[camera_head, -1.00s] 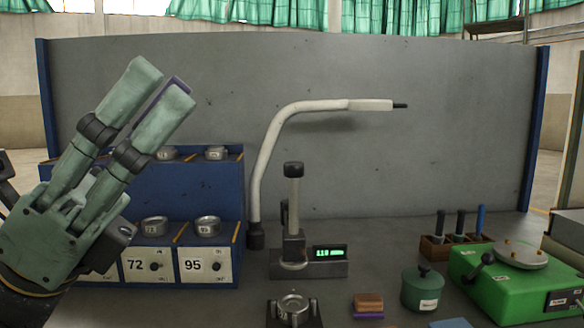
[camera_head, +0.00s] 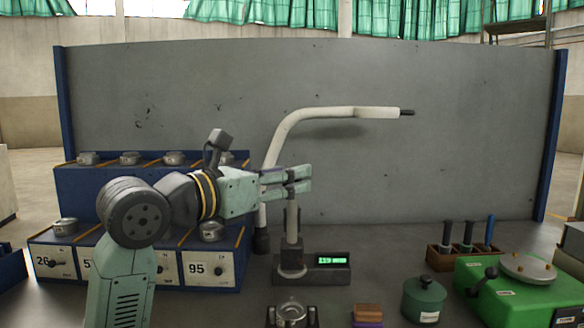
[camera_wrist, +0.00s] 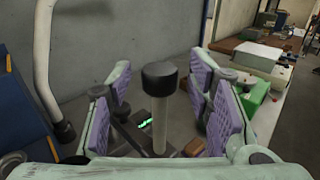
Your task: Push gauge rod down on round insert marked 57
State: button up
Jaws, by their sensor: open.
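The gauge rod (camera_head: 292,222) is a pale upright post on the gauge base in the middle of the bench. Its black cap (camera_wrist: 160,77) shows in the wrist view. My gripper (camera_head: 306,180) is level, at the height of the rod's top, and hides the cap in the head view. In the wrist view its purple-padded fingers are spread, with the cap and post between them and gaps on both sides. The round metal insert (camera_head: 291,311) sits in a dark holder in front of the gauge; its number is too small to read surely.
A green digital display (camera_head: 332,261) is on the gauge base. A bent pale pipe (camera_head: 290,128) rises behind. A blue rack (camera_head: 80,190) with numbered drawers and metal rings stands left. A green pot (camera_head: 424,300), a brown block (camera_head: 367,313) and a green machine (camera_head: 510,285) stand right.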

jog(key=shift+x, duration=1.15)
jog(key=shift+c, duration=0.6)
grip_shut()
